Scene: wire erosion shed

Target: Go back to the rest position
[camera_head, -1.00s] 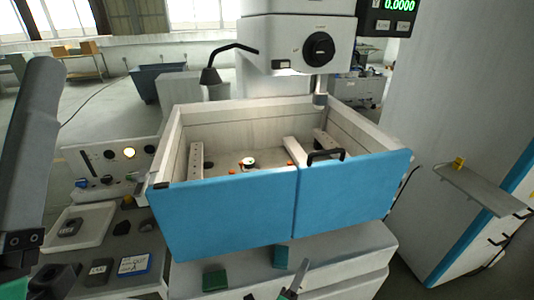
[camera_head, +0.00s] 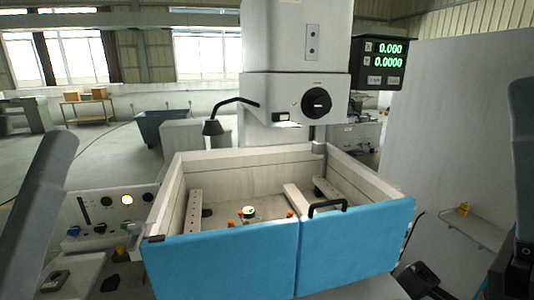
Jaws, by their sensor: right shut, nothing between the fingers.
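My right arm (camera_head: 522,170) comes in at the right edge. My right gripper (camera_head: 424,282) is a dark shape low in the picture, right of the tank's blue front; it is shut and empty. My left arm (camera_head: 40,190) stands at the left edge, and its gripper is out of the picture. The tank (camera_head: 172,190) of the wire erosion machine lies between the arms, with its blue front panels (camera_head: 225,268) upright and a black handle (camera_head: 327,206) on the right panel. Neither arm visibly touches it.
The control box (camera_head: 100,218) with a lit lamp stands left of the tank. The machine head (camera_head: 298,100) hangs over the tank's back. A grey shelf (camera_head: 478,226) juts from the white cabinet (camera_head: 450,120) on the right. A pale tray (camera_head: 80,276) is at lower left.

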